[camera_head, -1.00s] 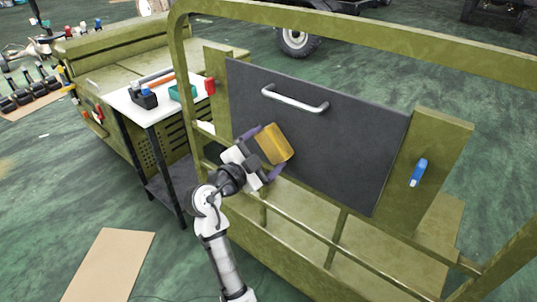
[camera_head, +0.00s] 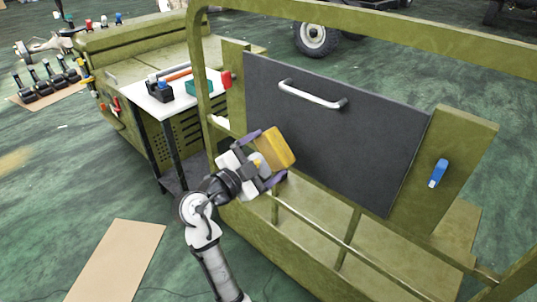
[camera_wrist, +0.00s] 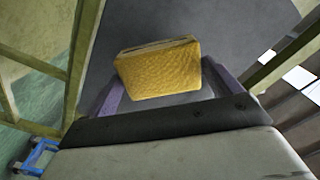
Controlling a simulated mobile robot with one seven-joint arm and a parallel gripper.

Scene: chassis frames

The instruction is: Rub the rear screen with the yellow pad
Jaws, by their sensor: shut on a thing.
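The yellow pad (camera_head: 274,148) is held between the purple fingers of my gripper (camera_head: 266,160), in front of the lower left part of the dark panel. It also shows in the wrist view (camera_wrist: 160,70), between the fingertips (camera_wrist: 165,92). The rear screen appears to be the flat dark grey panel (camera_head: 345,135) with a silver handle (camera_head: 312,95), set in the olive frame. It fills the background behind the pad in the wrist view (camera_wrist: 225,30). Whether the pad touches the panel I cannot tell.
Olive bars and rails (camera_head: 330,240) surround the panel. A blue handle (camera_head: 438,173) is on the right post and a red one (camera_head: 227,80) on the left. A white-topped table (camera_head: 180,108) with tools stands at left. A cardboard sheet (camera_head: 115,262) lies on the floor.

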